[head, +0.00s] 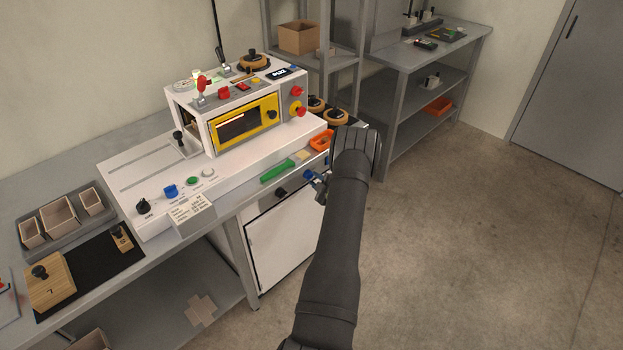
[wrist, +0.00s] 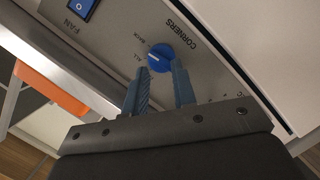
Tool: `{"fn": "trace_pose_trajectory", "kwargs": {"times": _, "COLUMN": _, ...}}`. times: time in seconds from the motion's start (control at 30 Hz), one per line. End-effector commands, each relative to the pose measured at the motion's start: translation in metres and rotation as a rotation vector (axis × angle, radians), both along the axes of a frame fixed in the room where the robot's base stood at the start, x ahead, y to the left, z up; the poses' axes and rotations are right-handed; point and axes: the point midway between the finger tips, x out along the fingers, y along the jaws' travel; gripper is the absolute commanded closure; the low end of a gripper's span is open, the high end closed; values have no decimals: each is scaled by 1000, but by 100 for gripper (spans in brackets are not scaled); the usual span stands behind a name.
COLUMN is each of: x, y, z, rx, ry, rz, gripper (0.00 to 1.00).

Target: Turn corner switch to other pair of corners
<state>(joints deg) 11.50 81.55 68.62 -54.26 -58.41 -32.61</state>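The corner switch is a round blue knob (wrist: 160,57) on a grey panel marked CORNERS in the wrist view. Its white pointer line points left, toward the label ALL; another small label sits just above that one. My gripper (wrist: 159,72) is open, with its two blue fingers on either side of the knob's near edge. The right finger overlaps the knob's edge; I cannot tell whether it touches. In the head view, my gripper (head: 317,182) is at the front panel below the worktop, and my arm hides much of that area.
A blue FAN rocker switch (wrist: 82,8) is on the same panel. The white machine (head: 215,130) with a yellow-framed window stands on the bench. The floor at right is clear.

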Motion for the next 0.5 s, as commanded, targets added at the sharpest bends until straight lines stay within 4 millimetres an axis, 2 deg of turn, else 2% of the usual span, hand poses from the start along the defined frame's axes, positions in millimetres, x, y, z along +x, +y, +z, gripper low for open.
{"fn": "trace_pose_trajectory", "kwargs": {"times": 0.03, "x": -4, "y": -4, "z": -3, "rx": 28, "ry": 17, "rz": -4, "gripper": 65}}
{"fn": "trace_pose_trajectory", "kwargs": {"times": 0.13, "x": -15, "y": -19, "z": -6, "rx": 140, "ry": 69, "rz": -17, "gripper": 45}}
{"fn": "trace_pose_trajectory", "kwargs": {"times": 0.3, "x": -47, "y": -55, "z": -12, "rx": 463, "ry": 226, "rz": -33, "gripper": 45}}
{"fn": "trace_pose_trajectory", "kwargs": {"times": 0.5, "x": -86, "y": -87, "z": -15, "rx": 822, "ry": 423, "rz": -25, "gripper": 45}}
